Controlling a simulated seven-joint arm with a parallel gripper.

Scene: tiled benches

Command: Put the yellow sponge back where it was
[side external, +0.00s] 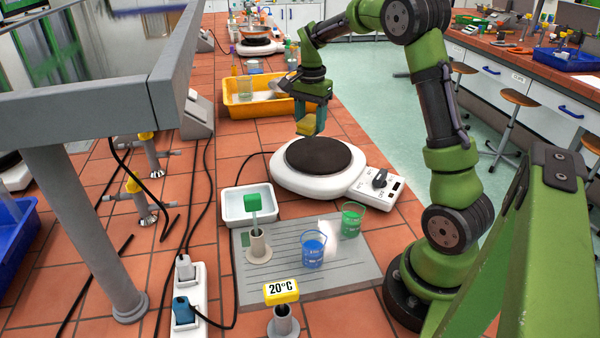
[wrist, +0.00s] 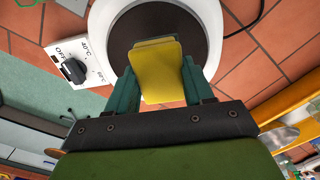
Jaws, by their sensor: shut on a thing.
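The yellow sponge (side external: 305,125) is held between the fingers of my gripper (side external: 311,118) in the side external view. It hangs in the air around the far edge of the hot plate (side external: 318,158). In the wrist view the sponge (wrist: 160,72) sits between the two teal fingers of my gripper (wrist: 162,85), with a greyish edge at its far end. Behind it are the dark round heating surface (wrist: 130,28) and white body of the hot plate. My gripper is shut on the sponge.
A yellow tub (side external: 246,106) stands behind the hot plate, with glassware by it. In front are a white tray (side external: 236,204), a green beaker (side external: 352,219), a blue beaker (side external: 313,250) and a 20°C sign (side external: 281,291). Cables run along the left. Tiles right of the tub look clear.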

